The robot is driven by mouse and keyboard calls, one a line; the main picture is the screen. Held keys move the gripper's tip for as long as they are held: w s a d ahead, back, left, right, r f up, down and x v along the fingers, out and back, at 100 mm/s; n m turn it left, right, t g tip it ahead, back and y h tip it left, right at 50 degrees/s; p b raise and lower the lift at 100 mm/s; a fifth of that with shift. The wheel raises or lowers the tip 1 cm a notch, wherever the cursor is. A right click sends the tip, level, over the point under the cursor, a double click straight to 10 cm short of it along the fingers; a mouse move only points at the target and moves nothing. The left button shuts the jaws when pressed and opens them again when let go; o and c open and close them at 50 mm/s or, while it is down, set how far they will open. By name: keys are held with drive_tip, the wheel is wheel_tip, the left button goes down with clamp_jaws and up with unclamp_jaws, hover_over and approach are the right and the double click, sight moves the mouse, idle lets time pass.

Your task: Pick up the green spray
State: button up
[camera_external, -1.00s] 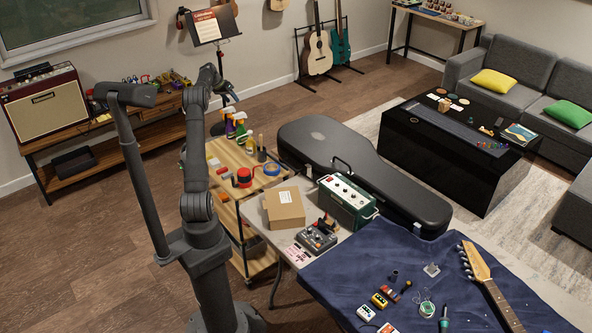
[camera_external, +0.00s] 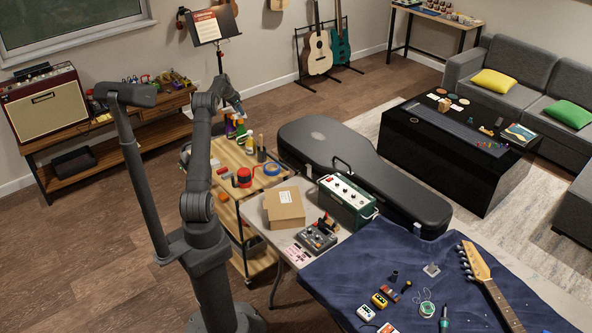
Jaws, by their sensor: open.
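The spray bottles stand together at the far end of the wooden cart, small in this view. A bottle with green on it, which looks like the green spray (camera_external: 229,129), is partly hidden below my arm's end. A bottle with yellow (camera_external: 241,130) stands just right of it. My gripper (camera_external: 238,112) is open and above these bottles, pointing down and to the right. I cannot tell whether its fingers touch or surround a bottle top. No bottle is seen lifted.
The wooden cart (camera_external: 229,157) also holds a red tape dispenser (camera_external: 243,177), a blue tape roll (camera_external: 272,169) and a dark bottle (camera_external: 261,155). A cardboard box (camera_external: 285,207) and green amplifier (camera_external: 346,203) stand on the nearby table. A black guitar case (camera_external: 365,170) lies right of the cart.

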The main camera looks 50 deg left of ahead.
sight(241, 116)
drive_tip(key=x, duration=0.5)
drive_tip(key=shift+a+f, duration=0.25)
drive_tip(key=shift+f, duration=0.15)
drive_tip(key=shift+r, duration=0.1)
clamp_jaws()
